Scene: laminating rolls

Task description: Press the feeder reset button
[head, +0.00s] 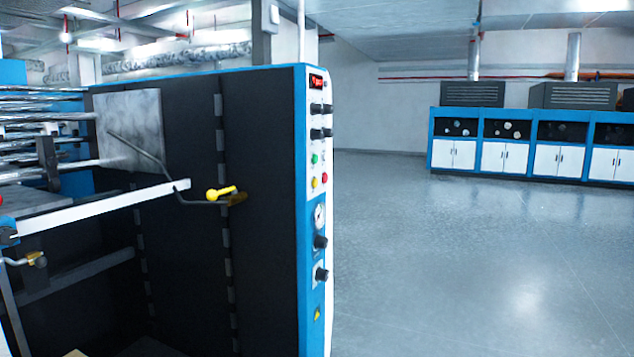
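A tall blue and black machine (260,200) stands at left centre in the head view. On the panel are a green button (315,159), a yellow button (314,182) and a red button (324,179). Their labels are too small to read, so I cannot tell which, if any, is the feeder reset button. Neither of my grippers is in view.
A bent rod with a yellow handle (222,193) sticks out before the machine's dark side. Metal rollers (45,110) and a white bar (100,207) are at left. Open grey floor (450,260) lies right of the machine. Blue cabinets (520,150) line the back right.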

